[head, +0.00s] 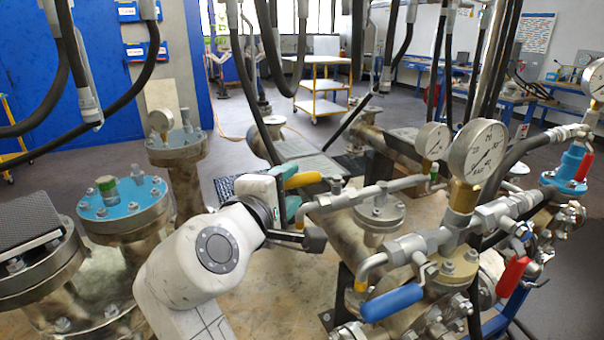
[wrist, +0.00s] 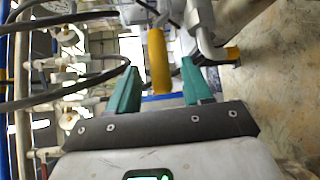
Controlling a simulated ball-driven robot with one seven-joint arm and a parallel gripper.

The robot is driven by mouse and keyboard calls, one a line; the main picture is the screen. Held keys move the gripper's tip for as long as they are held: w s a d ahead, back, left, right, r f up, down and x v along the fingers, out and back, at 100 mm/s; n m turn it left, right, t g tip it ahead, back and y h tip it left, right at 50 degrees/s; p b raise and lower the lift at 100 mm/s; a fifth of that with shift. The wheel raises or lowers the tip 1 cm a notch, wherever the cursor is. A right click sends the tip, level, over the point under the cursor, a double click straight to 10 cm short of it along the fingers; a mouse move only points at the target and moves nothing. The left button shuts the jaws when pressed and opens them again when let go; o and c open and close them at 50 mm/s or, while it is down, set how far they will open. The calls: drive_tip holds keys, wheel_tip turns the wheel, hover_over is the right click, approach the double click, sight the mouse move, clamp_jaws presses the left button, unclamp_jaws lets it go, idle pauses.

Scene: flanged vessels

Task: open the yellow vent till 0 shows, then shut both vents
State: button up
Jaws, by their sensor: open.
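The yellow vent handle (head: 302,179) sticks out to the left from grey pipework in the head view. My gripper (head: 284,194) is beside its free end, with teal fingers apart. In the wrist view the yellow handle (wrist: 159,62) lies between the two open fingers, with gaps on both sides, and no finger is seen closed on it. A large round gauge (head: 478,152) on a brass stem and a smaller gauge (head: 431,140) stand to the right; I cannot read their needles surely. A blue lever (head: 392,302) and a red lever (head: 513,275) sit on the nearer pipework.
Flanged vessels, one with a blue lid (head: 122,198), stand at the left. Black hoses (head: 265,90) hang from above. Another red lever (head: 584,165) and a gauge (head: 597,80) are at the far right. A yellow-framed trolley (head: 322,85) stands on open floor behind.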

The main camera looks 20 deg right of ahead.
sight(301, 178)
drive_tip(key=x, duration=0.5)
drive_tip(key=shift+w+d, duration=0.2)
drive_tip(key=shift+w, duration=0.1)
drive_tip(key=shift+f, duration=0.1)
clamp_jaws()
